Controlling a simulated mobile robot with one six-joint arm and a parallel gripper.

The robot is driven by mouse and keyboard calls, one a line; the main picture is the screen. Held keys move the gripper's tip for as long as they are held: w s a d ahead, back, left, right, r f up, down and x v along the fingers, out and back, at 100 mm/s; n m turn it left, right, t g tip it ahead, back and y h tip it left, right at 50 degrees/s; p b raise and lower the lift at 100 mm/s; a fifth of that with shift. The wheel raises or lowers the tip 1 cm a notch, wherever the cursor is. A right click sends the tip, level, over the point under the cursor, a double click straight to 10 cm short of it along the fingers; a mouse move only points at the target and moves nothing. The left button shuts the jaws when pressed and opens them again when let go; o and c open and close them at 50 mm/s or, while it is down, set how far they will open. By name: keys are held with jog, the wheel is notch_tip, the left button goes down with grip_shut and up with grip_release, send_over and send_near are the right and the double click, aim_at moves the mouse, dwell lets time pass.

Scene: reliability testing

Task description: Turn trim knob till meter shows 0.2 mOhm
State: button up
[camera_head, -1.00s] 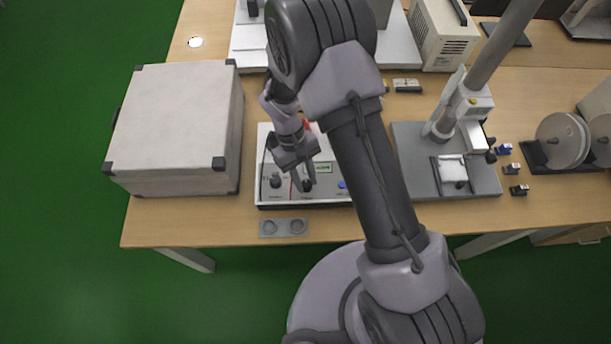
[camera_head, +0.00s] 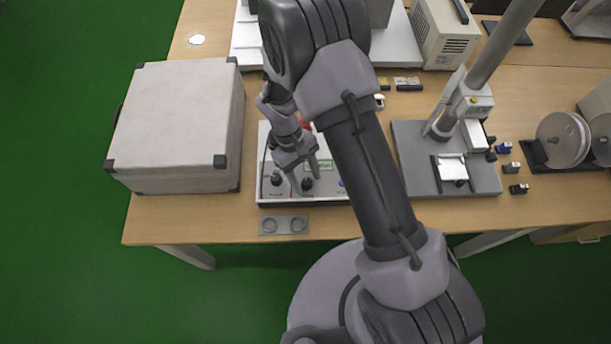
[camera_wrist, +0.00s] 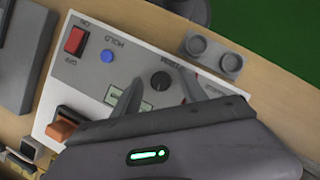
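The meter (camera_head: 336,196) is a light box with a sloping panel near the table's front edge. In the wrist view its panel (camera_wrist: 82,82) carries a black round knob (camera_wrist: 160,81), a blue button, and a greenish display (camera_wrist: 117,97) partly hidden by a finger. The display reading is too small to make out. The knob also shows in the head view (camera_head: 307,184), with another black knob (camera_head: 276,180) to its left. My gripper (camera_wrist: 160,78) is open, one fingertip on each side of the knob in the picture. I cannot tell whether either finger touches it.
A red switch (camera_wrist: 74,41) and an orange-brown part (camera_wrist: 62,130) are on the panel. A grey two-hole plate (camera_head: 284,226) lies in front of the meter. A large grey case (camera_head: 175,120) stands left, and a grey stand base (camera_head: 410,150) stands right.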

jog(key=shift+r, duration=0.1)
jog(key=p+v, duration=0.4)
jog(key=v, duration=1.3)
jog(key=shift+r+p, duration=0.15)
jog(key=shift+p, duration=0.15)
jog(key=shift+r, duration=0.1)
jog(key=s+d+r+m+t+y+b, duration=0.2)
jog(key=s+d+r+m+t+b, duration=0.15)
jog(key=r, duration=0.35)
jog(key=s+d+r+m+t+y+b, duration=0.2)
jog(key=s+d+r+m+b, duration=0.25)
jog(key=r, duration=0.25)
jog(key=s+d+m+t+b, duration=0.2)
jog(key=s+d+m+t, duration=0.1)
jog(key=s, duration=0.6)
jog(key=shift+s+f+m+t+y+b, duration=0.3)
jog(key=shift+f+t+y, duration=0.1)
jog(key=shift+t, duration=0.15)
jog(key=shift+d, duration=0.1)
